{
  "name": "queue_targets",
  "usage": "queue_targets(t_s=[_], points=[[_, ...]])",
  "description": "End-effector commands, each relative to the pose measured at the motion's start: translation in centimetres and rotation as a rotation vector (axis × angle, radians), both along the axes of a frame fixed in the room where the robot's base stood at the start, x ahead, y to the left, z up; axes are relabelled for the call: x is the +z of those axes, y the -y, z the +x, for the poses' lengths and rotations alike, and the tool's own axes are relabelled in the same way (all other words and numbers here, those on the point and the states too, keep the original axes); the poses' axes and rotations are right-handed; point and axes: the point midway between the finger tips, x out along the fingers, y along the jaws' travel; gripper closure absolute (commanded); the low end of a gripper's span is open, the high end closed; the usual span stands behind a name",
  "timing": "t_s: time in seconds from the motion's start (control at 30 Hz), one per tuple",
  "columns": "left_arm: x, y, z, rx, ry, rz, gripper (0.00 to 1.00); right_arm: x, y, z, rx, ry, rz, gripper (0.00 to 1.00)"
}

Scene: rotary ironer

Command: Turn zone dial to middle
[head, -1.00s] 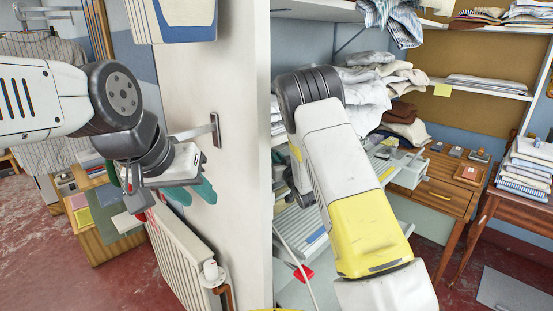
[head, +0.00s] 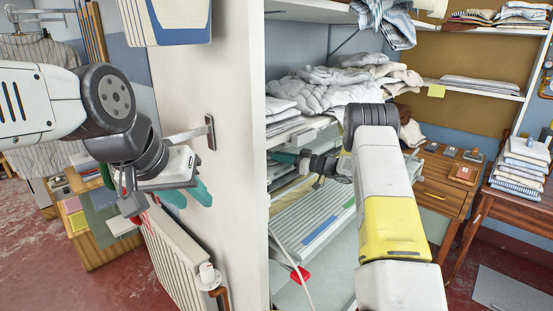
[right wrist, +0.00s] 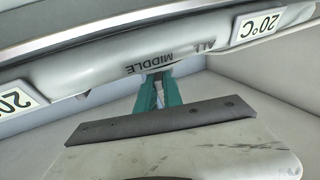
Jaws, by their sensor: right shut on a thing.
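My right gripper (head: 283,157) reaches left into the ironer (head: 318,232), below the linen-laden shelf and close to the wall edge. In the right wrist view its teal fingers (right wrist: 157,92) are shut on a small pale piece, apparently the zone dial, which they mostly hide. The white panel (right wrist: 115,75) there carries upside-down labels, MIDDLE (right wrist: 151,65) and ALL, just beyond the fingertips. Which way the dial points cannot be made out. My left gripper (head: 187,194) hangs near the white wall, its teal fingers apart, with nothing visible between them.
A white wall (head: 232,90) stands between my arms, with a metal bracket (head: 209,132) and a radiator (head: 172,256) on its left side. Folded linen (head: 335,90) lies above the right gripper. A wooden desk (head: 445,190) stands farther right.

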Motion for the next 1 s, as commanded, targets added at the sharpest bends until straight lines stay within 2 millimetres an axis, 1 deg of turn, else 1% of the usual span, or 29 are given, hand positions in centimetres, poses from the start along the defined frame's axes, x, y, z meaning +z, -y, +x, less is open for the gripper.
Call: queue_targets(t_s=[0.2,0.37,0.87,0.9,0.97,1.0], points=[[0.00,0.00,0.00,0.000,0.000,0.000,0.64,-0.05,0.34,0.60,0.098,0.002,-0.001,1.00],[0.00,0.00,0.00,0.000,0.000,0.000,0.64,-0.03,0.34,0.76,0.140,0.001,0.000,1.00],[0.00,0.00,0.00,0.000,0.000,0.000,0.64,0.03,0.36,0.83,0.158,0.000,0.001,1.00],[0.00,0.00,0.00,0.000,0.000,0.000,0.64,0.03,0.35,0.83,0.158,0.000,0.001,0.87],[0.00,0.00,0.00,0.000,0.000,0.000,0.64,0.03,0.34,0.83,0.158,0.000,0.001,0.75],[0.00,0.00,0.00,0.000,0.000,0.000,0.64,0.03,0.34,0.82,0.159,0.000,0.001,0.68]])
